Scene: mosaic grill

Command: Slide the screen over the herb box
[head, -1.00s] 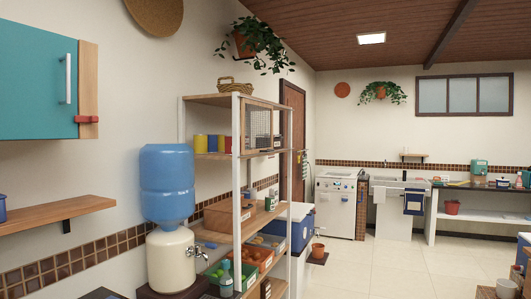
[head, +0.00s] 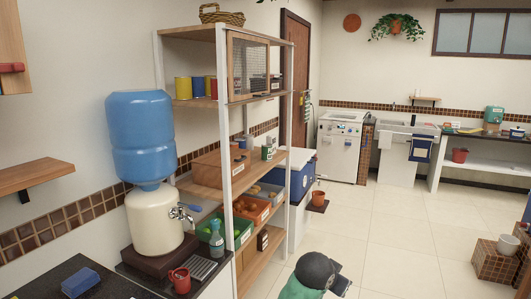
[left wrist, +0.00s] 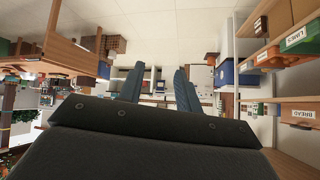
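A framed wire-mesh screen (head: 249,67) stands at the front of the upper level of the shelf rack, toward its left part. To its right is a small dark box with a pale label (head: 274,84); I cannot read it, so I cannot tell whether it is the herb box. The screen's mesh partly hides what is behind it. My left gripper (left wrist: 157,88) is open and empty in the left wrist view, with its fingers apart and clear of the shelves. In the head view a green and dark part of my arm shows low in front of the rack; no right gripper is seen.
The rack's white post (head: 225,130) stands at the screen's left. Coloured tins (head: 197,86) share that level, and a basket (head: 221,15) sits on top. Produce crates (head: 252,208) fill lower levels. A water dispenser (head: 155,215) is at left.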

